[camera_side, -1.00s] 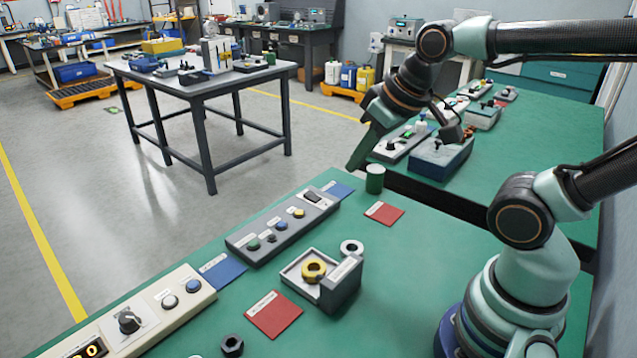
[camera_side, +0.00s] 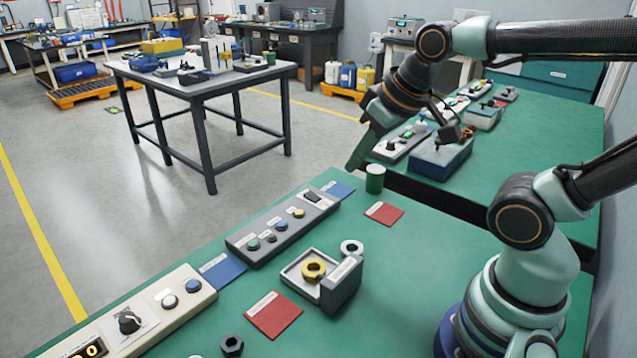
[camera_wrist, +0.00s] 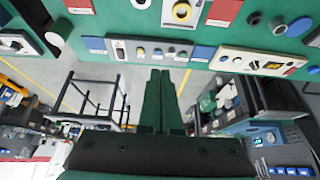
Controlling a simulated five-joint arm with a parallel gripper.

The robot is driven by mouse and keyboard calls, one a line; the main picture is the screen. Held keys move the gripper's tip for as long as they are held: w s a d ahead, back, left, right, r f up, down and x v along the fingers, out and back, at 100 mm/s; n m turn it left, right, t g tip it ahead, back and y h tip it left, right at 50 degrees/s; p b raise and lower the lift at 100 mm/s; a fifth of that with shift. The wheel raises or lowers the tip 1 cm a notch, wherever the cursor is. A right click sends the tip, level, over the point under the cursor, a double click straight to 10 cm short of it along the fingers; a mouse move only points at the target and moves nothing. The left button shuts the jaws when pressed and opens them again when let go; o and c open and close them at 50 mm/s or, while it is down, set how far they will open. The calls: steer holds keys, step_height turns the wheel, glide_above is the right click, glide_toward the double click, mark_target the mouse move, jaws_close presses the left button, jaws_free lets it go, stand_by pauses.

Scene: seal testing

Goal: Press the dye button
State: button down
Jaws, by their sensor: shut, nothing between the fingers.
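A grey button panel (camera_side: 283,226) lies on the green bench, with a green button (camera_side: 254,244), a dark button, a blue button (camera_side: 281,225), a yellow button (camera_side: 299,212) and a black rocker switch. The labels are too small to read, so I cannot tell which is the dye button. The panel also shows in the wrist view (camera_wrist: 165,62), beyond my fingertips. My gripper (camera_side: 354,165) is shut and empty, in the air near the bench's far edge, apart from the panel and to its upper right. Its green fingers lie together in the wrist view (camera_wrist: 160,74).
A grey fixture (camera_side: 342,284) holding a yellow ring (camera_side: 314,270) stands right of the panel. A green cylinder (camera_side: 375,179) stands near my fingertips. A cream control panel (camera_side: 150,318) lies at the lower left. Red cards (camera_side: 273,316) and blue cards lie flat.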

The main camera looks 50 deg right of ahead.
steer(key=w+a+f+m+t, duration=0.1)
steer(key=w+a+f+m, duration=0.1)
steer(key=w, duration=0.3)
steer(key=w+a+f+m+t, duration=0.1)
steer(key=w+a+f+m, duration=0.1)
steer(key=w, duration=0.4)
steer(key=m+t+y, duration=0.1)
steer(key=m+y, duration=0.1)
steer(key=m, duration=0.2)
glide_above(253, 244)
steer(key=s, duration=0.1)
step_height(253, 244, down, 8)
steer(key=shift+r, duration=0.15)
steer(key=shift+f, duration=4.4)
steer(key=shift+f, duration=0.15)
steer(key=shift+d+f, duration=0.1)
steer(key=shift+f, duration=0.15)
